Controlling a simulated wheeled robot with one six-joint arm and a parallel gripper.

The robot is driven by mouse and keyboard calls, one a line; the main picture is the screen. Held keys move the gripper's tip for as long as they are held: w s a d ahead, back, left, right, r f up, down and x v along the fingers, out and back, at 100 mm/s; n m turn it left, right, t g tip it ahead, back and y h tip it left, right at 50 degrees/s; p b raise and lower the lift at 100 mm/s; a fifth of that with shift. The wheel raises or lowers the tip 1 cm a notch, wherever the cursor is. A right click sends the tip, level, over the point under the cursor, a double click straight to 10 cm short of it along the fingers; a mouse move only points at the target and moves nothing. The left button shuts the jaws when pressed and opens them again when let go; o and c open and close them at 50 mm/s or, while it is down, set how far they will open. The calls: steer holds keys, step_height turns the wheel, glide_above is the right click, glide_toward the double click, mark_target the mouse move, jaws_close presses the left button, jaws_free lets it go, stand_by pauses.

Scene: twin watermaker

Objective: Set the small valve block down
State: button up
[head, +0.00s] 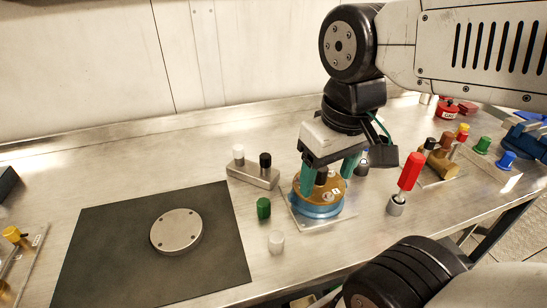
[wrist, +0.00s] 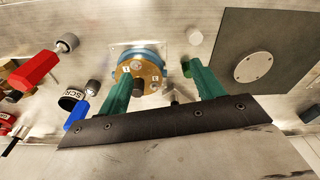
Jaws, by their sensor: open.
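A small grey block (head: 252,176) with one white and one black knob, which looks like the small valve block, rests on the steel bench in the head view. It stands left of my gripper and apart from it. My gripper (head: 329,180) is open above a round brass-topped unit with a blue base (head: 318,209). Its green fingers hang over the unit's back part, with nothing visibly held. In the wrist view, the fingers (wrist: 160,78) point toward the brass top (wrist: 150,72), and a black knob shows near the left finger.
A dark mat (head: 108,240) with a round metal plate (head: 176,231) lies at left. A green cap (head: 264,208) and a white cap (head: 277,241) stand between mat and unit. A red-handled tool (head: 409,172) and a brass fitting (head: 440,162) are at right.

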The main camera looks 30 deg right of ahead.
steer(key=shift+o, duration=0.4)
steer(key=w+f+n, duration=0.1)
steer(key=w+n, duration=0.2)
steer(key=w, duration=1)
steer(key=shift+w+a+f+g, duration=0.2)
steer(key=shift+w+g, duration=0.1)
steer(key=shift+w, duration=0.1)
steer(key=n, duration=0.4)
glide_toward(252, 168)
steer(key=shift+d+f+g, duration=0.3)
steer(key=shift+d+f, duration=0.1)
steer(key=shift+w+f, duration=0.1)
steer(key=shift+f, duration=0.2)
steer(key=f, duration=0.7)
steer(key=shift+w+a+f, duration=0.1)
steer(key=shift+a+f, duration=0.15)
steer(key=shift+a, duration=0.1)
jaws_close()
